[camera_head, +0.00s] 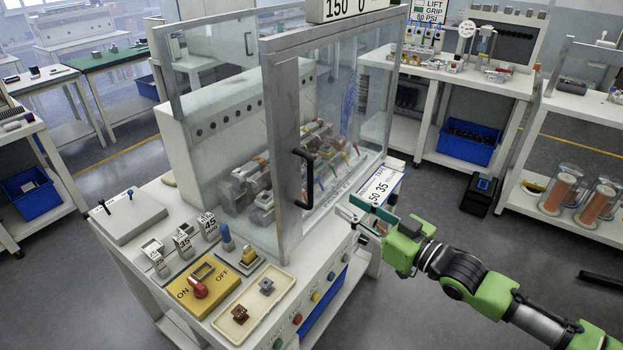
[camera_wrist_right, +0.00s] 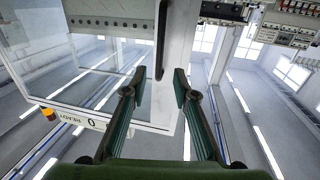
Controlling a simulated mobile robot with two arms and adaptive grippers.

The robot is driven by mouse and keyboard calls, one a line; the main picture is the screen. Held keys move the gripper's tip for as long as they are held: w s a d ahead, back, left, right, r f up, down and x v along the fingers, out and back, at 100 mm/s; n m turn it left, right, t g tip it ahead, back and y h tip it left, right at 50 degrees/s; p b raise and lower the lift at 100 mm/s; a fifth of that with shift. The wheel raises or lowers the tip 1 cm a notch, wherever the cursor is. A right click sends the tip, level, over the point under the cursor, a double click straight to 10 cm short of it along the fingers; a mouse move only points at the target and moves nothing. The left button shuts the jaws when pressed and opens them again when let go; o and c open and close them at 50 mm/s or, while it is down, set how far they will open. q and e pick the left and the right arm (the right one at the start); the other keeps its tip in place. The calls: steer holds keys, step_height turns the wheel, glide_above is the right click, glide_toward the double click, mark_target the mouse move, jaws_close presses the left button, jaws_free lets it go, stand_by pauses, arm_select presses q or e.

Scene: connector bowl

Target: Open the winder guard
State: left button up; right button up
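The winder guard (camera_head: 283,105) is a clear-panelled enclosure with a grey metal frame, standing on the white machine bench. Its black vertical bar handle (camera_head: 308,179) is on the wide front post. The guard looks shut, with the winder parts visible behind its panels. My right gripper (camera_head: 356,210) is right of and slightly below the handle, apart from it, beside the bench's right edge. In the right wrist view the handle (camera_wrist_right: 161,40) lies ahead, between the two spread fingers (camera_wrist_right: 160,78); nothing is held. My left gripper is not in view.
A yellow ON/OFF panel (camera_head: 185,290) with a red knob and a cream tray (camera_head: 262,312) with small parts sit on the bench front. A number label plate (camera_head: 381,187) is close to my right gripper. Open floor lies right of the bench, before the shelves.

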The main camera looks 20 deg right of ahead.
steer(key=p, duration=0.1)
glide_toward(312, 183)
steer(key=x, duration=0.3)
steer(key=p+x, duration=0.1)
steer(key=x, duration=0.5)
steer(key=shift+w, duration=0.15)
steer(key=shift+w+a+p, duration=0.35)
steer(key=shift+w, duration=0.15)
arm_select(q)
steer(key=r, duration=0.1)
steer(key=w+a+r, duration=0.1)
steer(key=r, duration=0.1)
arm_select(e)
steer(key=shift+w, duration=0.15)
jaws_close()
